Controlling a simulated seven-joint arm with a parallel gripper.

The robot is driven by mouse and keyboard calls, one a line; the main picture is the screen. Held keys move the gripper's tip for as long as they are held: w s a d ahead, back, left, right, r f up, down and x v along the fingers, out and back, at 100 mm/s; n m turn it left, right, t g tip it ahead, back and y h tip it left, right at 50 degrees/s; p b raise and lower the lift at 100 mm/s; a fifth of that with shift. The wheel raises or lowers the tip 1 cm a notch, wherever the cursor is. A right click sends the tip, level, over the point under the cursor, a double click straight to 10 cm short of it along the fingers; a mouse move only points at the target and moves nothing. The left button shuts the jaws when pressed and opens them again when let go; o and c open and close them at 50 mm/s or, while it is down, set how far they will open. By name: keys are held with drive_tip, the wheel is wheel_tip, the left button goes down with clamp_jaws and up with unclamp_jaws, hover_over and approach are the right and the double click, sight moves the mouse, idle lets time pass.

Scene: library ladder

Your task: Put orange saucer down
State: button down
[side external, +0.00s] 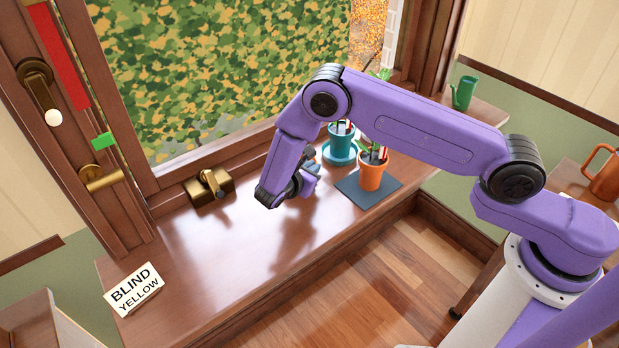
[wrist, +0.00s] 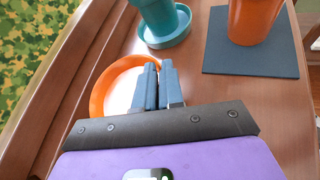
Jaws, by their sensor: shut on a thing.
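The orange saucer (wrist: 97,96), with a pale inside, shows at the left of my fingers in the wrist view. My gripper (wrist: 158,68) is shut on the saucer's right rim, and the fingers cover part of it. In the side view my gripper (side external: 312,170) is low over the wooden sill, and the saucer is hidden behind my wrist. I cannot tell whether the saucer touches the sill.
A teal pot (side external: 341,143) stands on a teal saucer (side external: 334,157) just beyond. An orange pot (side external: 371,175) stands on a dark mat (side external: 353,196) to the right. The sill (side external: 215,255) is clear toward the "BLIND YELLOW" card (side external: 133,290).

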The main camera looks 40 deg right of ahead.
drive_tip(key=shift+w+f, duration=0.25)
drive_tip(key=shift+f, duration=0.1)
drive_tip(key=shift+a+f, duration=0.1)
drive_tip(key=shift+f, duration=1.35)
drive_tip(key=c, duration=1.3)
unclamp_jaws()
drive_tip(key=shift+o, duration=0.2)
drive_tip(key=v, duration=1.2)
drive_tip(key=shift+r, duration=0.1)
